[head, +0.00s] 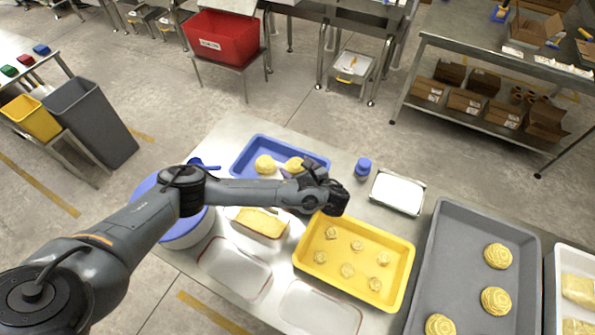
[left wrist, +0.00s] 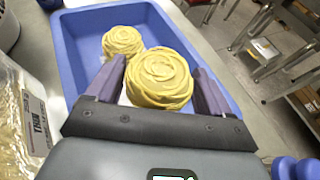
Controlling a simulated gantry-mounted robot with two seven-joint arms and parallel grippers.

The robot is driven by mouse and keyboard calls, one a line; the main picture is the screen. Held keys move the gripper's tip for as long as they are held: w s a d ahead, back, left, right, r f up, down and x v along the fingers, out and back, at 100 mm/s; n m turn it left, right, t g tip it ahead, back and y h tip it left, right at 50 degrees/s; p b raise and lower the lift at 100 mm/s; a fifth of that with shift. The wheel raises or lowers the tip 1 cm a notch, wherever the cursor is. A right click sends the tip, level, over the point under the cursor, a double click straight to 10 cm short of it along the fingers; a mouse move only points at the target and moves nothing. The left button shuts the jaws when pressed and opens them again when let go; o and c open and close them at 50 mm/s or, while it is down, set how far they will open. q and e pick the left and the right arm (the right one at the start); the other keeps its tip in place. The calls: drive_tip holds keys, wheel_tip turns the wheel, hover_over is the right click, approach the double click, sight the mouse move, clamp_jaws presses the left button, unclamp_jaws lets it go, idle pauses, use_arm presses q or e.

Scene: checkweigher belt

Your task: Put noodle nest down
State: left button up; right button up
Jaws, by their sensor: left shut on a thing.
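My left gripper (head: 298,172) is shut on a yellow noodle nest (left wrist: 160,78), with one finger on each side of it in the left wrist view. In the head view this held nest (head: 294,163) is partly hidden by my gripper. It is over the blue tray (left wrist: 75,45), at its right part in the head view (head: 240,167); I cannot tell whether it touches the tray floor. Another noodle nest (head: 264,164) lies in the tray beside it, and it also shows in the left wrist view (left wrist: 122,41). My right gripper is not in view.
A yellow tray (head: 404,258) with several small nests stands in front of the blue tray. A grey tray (head: 468,240) with large nests is at right. A blue-capped jar (head: 363,168), a white-filled metal pan (head: 398,193) and a packaged noodle block (head: 262,224) are close by.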

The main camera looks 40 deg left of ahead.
use_arm(q)
drive_tip(key=shift+f, duration=0.75)
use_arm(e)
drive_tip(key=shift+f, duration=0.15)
use_arm(q)
drive_tip(key=shift+f, duration=0.15)
